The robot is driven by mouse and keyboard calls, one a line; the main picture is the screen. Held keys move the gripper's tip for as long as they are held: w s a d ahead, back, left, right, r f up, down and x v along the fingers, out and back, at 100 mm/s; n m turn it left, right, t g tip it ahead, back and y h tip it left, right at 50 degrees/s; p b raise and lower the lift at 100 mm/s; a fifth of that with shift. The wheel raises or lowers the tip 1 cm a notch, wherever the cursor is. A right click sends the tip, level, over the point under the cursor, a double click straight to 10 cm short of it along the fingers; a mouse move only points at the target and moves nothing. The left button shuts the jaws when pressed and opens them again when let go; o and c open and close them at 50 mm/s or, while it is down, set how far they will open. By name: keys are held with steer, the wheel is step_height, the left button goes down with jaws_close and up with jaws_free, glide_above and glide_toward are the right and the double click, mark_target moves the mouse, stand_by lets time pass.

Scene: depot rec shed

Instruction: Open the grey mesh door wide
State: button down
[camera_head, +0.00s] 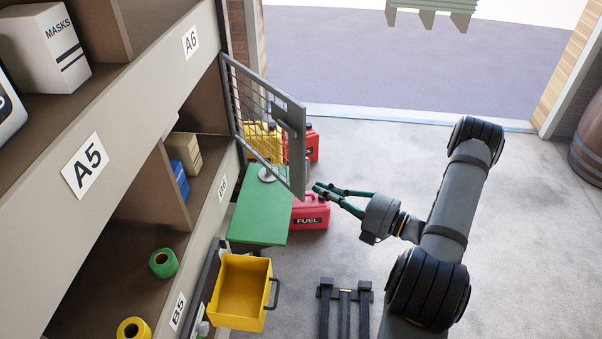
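The grey mesh door (270,118) is hinged on the shelf unit by the A6 bay and stands swung out from the shelf front, over the floor side. My gripper (318,189) has green fingers and is just right of the lower end of that edge. The fingertips look close together, but the gap between them is too small to judge. I see nothing held, and I cannot tell whether they touch the door.
A green board (257,218) sits below the door, with a red FUEL can (310,212) beside it and another red can (312,142) behind. A yellow open bin (238,290) juts from the shelf at lower left. Floor right of my arm is clear up to a barrel (590,140).

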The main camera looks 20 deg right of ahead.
mark_target(303, 169)
steer(key=w+a+p, duration=0.1)
steer(key=w, duration=0.2)
steer(key=w+a+p, duration=0.1)
steer(key=w+p, duration=0.1)
steer(key=w+a+p, duration=0.1)
steer(key=w+p, duration=0.1)
steer(key=w, duration=0.1)
steer(key=shift+w+r, duration=0.1)
steer(key=shift+w, duration=0.35)
steer(key=shift+d, duration=0.1)
